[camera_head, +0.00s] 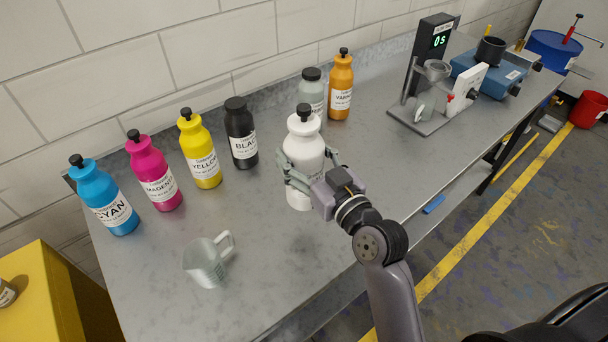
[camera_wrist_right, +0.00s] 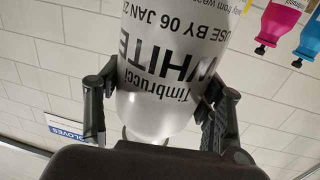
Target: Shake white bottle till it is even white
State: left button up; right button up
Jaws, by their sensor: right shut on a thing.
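The white bottle (camera_head: 304,143) with a black cap is upright at the middle of the metal table in the head view. My right gripper (camera_head: 304,180) is shut around its lower body from the front right. In the right wrist view the bottle (camera_wrist_right: 170,70) shows its "WHITE" label upside down, with one finger of my right gripper (camera_wrist_right: 160,108) on each side. The label looks grey-white, shading lighter toward one end. I cannot tell whether the bottle's base touches the table. My left gripper is not in view.
Cyan (camera_head: 105,197), magenta (camera_head: 154,172), yellow (camera_head: 200,150), black (camera_head: 241,133), grey (camera_head: 312,92) and orange (camera_head: 340,87) bottles stand along the back. A clear jug (camera_head: 203,264) stands front left. A timer device (camera_head: 431,55) is at the right. The front middle of the table (camera_head: 270,250) is clear.

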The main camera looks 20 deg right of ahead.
aim_at(306, 118)
notch_tip(306, 118, up, 9)
jog(key=shift+r+p, duration=0.15)
jog(key=shift+p, duration=0.2)
notch_tip(306, 118, up, 10)
jog(key=p, duration=1)
jog(key=shift+r, duration=0.1)
